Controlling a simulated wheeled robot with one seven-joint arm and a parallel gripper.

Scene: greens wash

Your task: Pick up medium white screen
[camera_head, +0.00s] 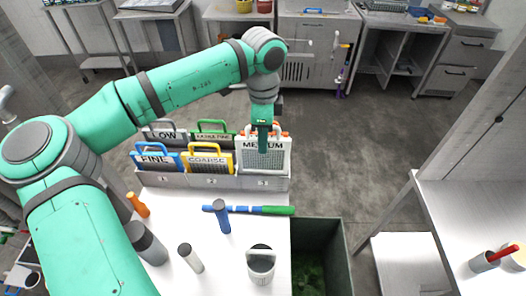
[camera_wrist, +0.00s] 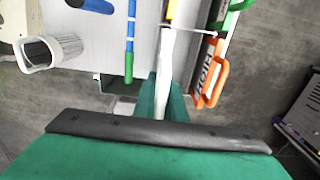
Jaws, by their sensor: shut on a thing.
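The medium white screen (camera_head: 250,160), a pale framed mesh panel labelled MEDIUM, is upright at the right end of the grey rack (camera_head: 225,183), above the slot marked 3. My gripper (camera_head: 264,138) points down over its top edge and is shut on it. In the wrist view, the white screen's edge (camera_wrist: 166,70) runs up from between my green fingers (camera_wrist: 161,98). My gripper hides part of the screen's label and handle. Whether its lower edge is clear of the slot cannot be told.
Blue FINE (camera_head: 155,160), yellow COARSE (camera_head: 208,162), grey LOW (camera_head: 163,137) and green (camera_head: 213,134) screens stand in the rack. An orange-handled screen (camera_wrist: 214,85) is close behind the white one. A blue-green stick (camera_head: 250,210) lies before the rack. A dark bin (camera_head: 335,237) is at right.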

